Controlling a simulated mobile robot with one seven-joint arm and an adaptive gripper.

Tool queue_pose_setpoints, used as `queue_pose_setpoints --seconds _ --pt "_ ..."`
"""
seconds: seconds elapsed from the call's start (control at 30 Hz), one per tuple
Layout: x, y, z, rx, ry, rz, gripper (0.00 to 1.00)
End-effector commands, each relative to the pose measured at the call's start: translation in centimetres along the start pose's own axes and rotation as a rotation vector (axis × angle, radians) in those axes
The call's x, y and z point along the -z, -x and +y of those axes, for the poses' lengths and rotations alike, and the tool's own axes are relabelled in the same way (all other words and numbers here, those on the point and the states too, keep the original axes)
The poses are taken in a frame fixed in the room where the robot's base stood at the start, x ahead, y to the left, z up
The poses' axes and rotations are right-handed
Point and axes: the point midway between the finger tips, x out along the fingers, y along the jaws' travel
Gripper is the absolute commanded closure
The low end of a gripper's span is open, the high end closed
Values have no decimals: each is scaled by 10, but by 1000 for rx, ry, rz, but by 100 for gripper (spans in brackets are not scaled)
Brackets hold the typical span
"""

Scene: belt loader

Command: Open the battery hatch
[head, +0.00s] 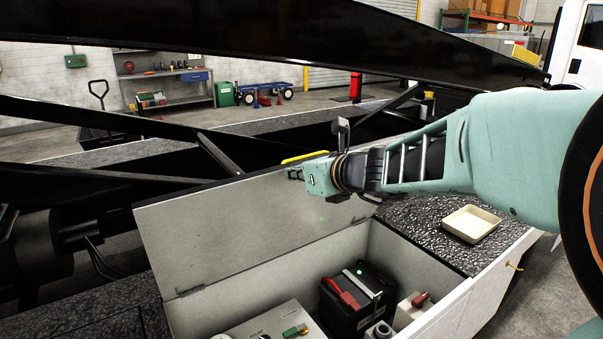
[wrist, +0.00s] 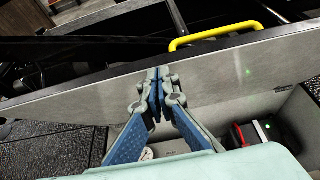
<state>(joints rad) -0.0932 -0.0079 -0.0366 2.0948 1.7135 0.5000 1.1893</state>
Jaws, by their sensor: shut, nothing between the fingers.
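The battery hatch lid (head: 215,240) is a grey panel standing raised and tilted back behind the open compartment, with hinges along its lower edge. Its yellow handle (head: 305,156) is at the top edge. In the wrist view the lid (wrist: 80,100) crosses the picture, and the handle (wrist: 215,38) is beyond its upper edge. My gripper (wrist: 155,73) is shut and empty at the inner face of the lid; I cannot tell whether it touches. In the head view the gripper (head: 293,174) is partly hidden near the lid's top edge. A black battery (head: 345,310) is inside the compartment.
A cream tray (head: 472,223) sits on the dark textured deck right of the opening. Black loader beams (head: 250,30) run above and behind the lid. Grey boxes with a green and a red connector (head: 421,299) flank the battery.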

Motion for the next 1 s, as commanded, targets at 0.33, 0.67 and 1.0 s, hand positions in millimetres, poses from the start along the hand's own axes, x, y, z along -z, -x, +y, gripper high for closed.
queue_pose_setpoints --seconds 0.33,0.67,1.0 --pt "-15 -10 0 -2 1 1 100" --pt "-66 -61 0 -2 2 1 100" --pt "-74 -76 0 -1 0 0 100"
